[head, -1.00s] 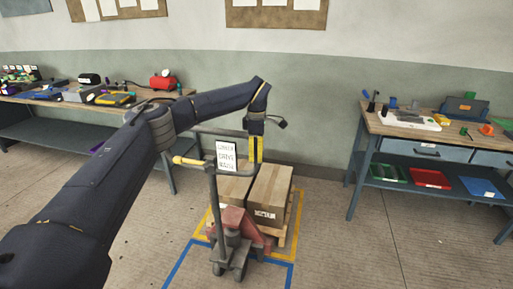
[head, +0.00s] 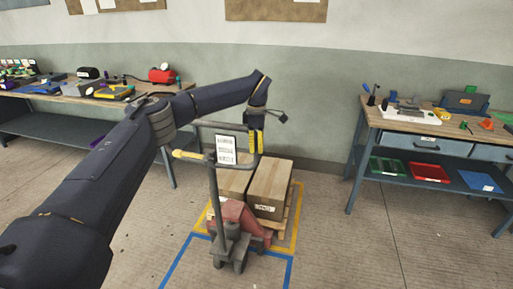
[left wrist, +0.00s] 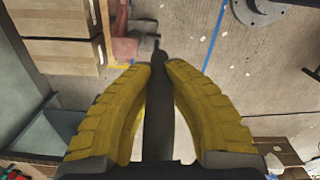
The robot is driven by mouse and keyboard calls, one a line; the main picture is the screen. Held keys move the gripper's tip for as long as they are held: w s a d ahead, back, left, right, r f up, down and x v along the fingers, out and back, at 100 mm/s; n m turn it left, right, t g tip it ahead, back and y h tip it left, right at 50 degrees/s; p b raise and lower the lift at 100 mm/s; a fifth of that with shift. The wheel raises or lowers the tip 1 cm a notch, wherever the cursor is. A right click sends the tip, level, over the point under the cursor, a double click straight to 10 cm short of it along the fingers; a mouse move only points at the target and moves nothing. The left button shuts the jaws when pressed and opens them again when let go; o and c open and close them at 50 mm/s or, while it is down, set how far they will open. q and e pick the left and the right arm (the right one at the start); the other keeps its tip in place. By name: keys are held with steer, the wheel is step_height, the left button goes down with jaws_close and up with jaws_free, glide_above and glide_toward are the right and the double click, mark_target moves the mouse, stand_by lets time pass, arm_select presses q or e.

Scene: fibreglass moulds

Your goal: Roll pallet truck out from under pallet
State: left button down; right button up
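The pallet truck (head: 232,244) has a red body, a dark upright and a looped handle (head: 212,160) with a yellow grip and a white sign. Its body stands at the near end of a wooden pallet (head: 276,233); the forks are hidden. Cardboard boxes (head: 270,186) rest on the pallet. My left gripper (head: 256,143) is at the right side of the handle loop. In the left wrist view, its yellow fingers (left wrist: 159,68) close around a dark handle bar (left wrist: 159,110), with their tips against or very near it. My right gripper is not in view.
Yellow and blue floor tape (head: 279,257) surrounds the pallet. A cluttered workbench (head: 100,98) stands at left, and another (head: 430,135) with drawers and coloured trays at right. The wall is close behind. The floor (head: 365,240) in front and to the right is clear.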

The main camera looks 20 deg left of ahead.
arm_select(q)
steer(key=shift+a, duration=0.1)
steer(key=s+d+f, duration=0.1)
steer(key=s, duration=0.9)
steer(key=s+d+f+t, duration=0.1)
steer(key=s+f, duration=0.1)
steer(key=s, duration=0.9)
steer(key=shift+d+t, duration=0.3)
steer(key=shift+r, duration=0.1)
